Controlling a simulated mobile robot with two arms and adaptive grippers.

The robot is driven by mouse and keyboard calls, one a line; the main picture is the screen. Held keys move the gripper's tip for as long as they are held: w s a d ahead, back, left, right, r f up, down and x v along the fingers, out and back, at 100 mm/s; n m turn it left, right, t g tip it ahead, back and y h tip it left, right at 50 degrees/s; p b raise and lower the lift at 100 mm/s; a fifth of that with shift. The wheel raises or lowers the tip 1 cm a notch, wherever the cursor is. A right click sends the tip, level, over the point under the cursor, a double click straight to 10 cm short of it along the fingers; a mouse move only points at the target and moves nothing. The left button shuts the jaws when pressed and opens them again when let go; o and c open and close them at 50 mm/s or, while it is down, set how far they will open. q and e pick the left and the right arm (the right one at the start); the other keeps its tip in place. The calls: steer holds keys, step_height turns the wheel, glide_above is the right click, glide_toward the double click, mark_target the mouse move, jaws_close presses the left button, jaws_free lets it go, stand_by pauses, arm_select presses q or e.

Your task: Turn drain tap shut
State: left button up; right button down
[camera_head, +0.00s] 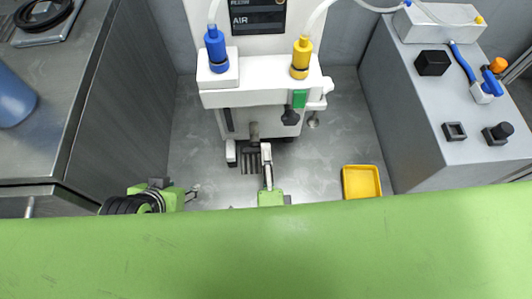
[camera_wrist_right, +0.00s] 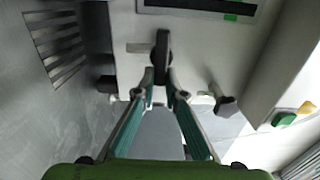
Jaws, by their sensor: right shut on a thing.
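The drain tap, with a dark lever (camera_wrist_right: 162,48), is on the lower front of the white machine (camera_head: 262,92). In the right wrist view the lever stands upright in the picture. My right gripper (camera_wrist_right: 161,76) is shut on it, with one fingertip on each side. In the head view my right gripper (camera_head: 266,150) reaches up to the machine's lower front, beside a grey-brown stub (camera_head: 254,132); the fingers partly hide the tap there. My left gripper (camera_head: 192,194) is at the lower left, away from the machine, with its small fingers apart and empty.
A black knob (camera_head: 290,117) sits right of the tap, under a green block (camera_head: 299,98). A yellow tray (camera_head: 361,182) lies on the floor to the right. Grey cabinets stand at left (camera_head: 112,95) and right (camera_head: 440,150). A floor grate (camera_head: 250,160) lies below the machine.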

steer(key=c, duration=2.1)
jaws_free()
steer(key=s, duration=1.2)
